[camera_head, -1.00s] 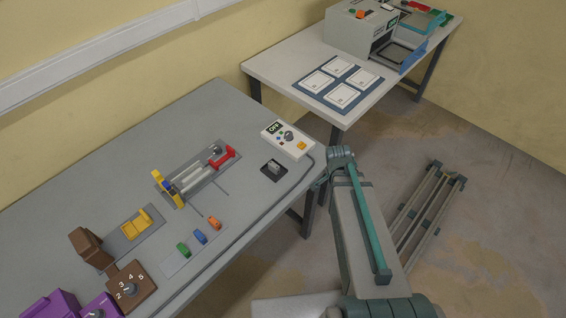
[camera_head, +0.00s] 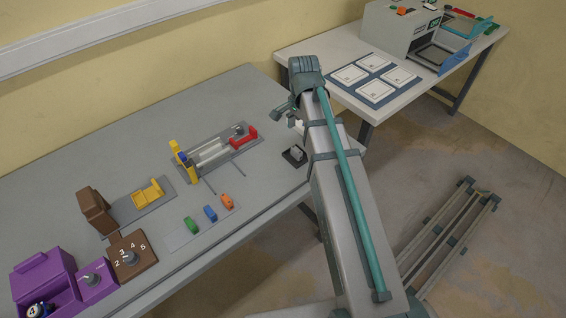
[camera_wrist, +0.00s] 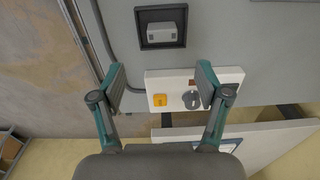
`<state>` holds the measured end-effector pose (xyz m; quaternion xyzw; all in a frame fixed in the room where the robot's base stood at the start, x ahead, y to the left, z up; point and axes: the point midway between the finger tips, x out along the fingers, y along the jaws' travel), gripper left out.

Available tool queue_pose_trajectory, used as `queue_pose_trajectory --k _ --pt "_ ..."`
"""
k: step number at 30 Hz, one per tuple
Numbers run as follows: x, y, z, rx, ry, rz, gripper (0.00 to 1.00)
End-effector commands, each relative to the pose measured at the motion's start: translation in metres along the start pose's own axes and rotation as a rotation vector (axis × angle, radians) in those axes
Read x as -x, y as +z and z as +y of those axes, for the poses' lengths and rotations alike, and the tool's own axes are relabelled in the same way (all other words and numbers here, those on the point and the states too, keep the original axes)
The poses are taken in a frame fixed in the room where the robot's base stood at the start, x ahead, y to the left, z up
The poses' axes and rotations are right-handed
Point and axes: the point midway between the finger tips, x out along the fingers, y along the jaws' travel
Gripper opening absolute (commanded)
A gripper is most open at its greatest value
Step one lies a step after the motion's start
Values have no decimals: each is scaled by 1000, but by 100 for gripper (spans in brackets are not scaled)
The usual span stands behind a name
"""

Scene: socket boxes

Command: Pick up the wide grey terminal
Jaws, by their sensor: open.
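The wide grey terminal (camera_wrist: 165,32) is a small light grey block in a dark square holder (camera_wrist: 141,38) at the top of the wrist view. In the head view the terminal (camera_head: 297,151) sits in its holder near the table's right end, just left of my arm. My gripper (camera_wrist: 161,80) is open and empty, its two teal-padded fingers spread apart. In the wrist view the terminal lies ahead of the fingertips, roughly centred between them and not touching. In the head view my gripper (camera_head: 286,112) is above the table's right end, behind the terminal.
A white control box (camera_wrist: 180,92) with an orange button and grey knob lies beneath my fingers; my arm mostly hides it in the head view. A cable runs beside the holder. Left are a fixture with a red clamp (camera_head: 243,138) and small green, blue and orange pieces (camera_head: 210,213).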

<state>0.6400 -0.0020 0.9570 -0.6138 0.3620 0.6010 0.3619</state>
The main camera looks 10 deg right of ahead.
Motion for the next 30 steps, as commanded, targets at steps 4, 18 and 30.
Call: queue_pose_trajectory --k 4,18,30 --pt "7 5 -3 11 9 -15 75" --pt "-41 6 -1 11 11 -16 75" --pt "-65 6 0 11 12 -17 75"
